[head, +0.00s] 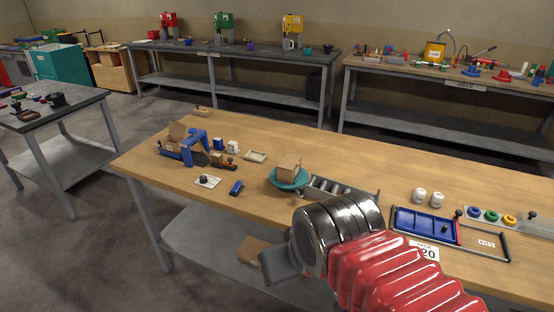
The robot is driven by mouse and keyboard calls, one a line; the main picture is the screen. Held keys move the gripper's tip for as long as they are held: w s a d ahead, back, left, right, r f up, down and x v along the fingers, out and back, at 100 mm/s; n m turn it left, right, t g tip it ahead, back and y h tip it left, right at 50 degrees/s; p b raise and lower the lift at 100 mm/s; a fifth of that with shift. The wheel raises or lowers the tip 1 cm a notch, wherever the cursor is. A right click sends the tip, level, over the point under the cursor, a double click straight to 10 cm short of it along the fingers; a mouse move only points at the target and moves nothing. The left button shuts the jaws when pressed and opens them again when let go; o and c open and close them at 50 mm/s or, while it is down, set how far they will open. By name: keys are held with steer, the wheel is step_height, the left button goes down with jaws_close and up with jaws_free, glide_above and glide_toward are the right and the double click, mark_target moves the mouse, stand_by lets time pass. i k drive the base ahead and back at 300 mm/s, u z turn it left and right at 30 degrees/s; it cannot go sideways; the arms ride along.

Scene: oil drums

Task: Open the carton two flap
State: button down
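A small brown carton (289,166) rests on a round teal dish (302,184) near the middle of the wooden table; its flap edges are too small to make out. A second brown cardboard piece (178,132) stands upright at the table's left end, behind a blue fixture (196,148). It looks like a raised flap, but its body is partly hidden. I cannot tell which one is carton two. My gripper (281,263) is a dark grey shape at the end of my red arm, low in front of the table and apart from both cartons. Its fingers cannot be made out.
A grey rack (340,192) stands right of the dish. A blue tray (425,223) and two white jars (428,198) lie further right. Small parts crowd the left end. A brown cardboard piece (251,248) is on the lower shelf. The table's back middle is clear.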

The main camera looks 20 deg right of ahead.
mark_target(289, 162)
steer(key=u, duration=0.05)
steer(key=i, duration=1.15)
steer(key=z, duration=0.3)
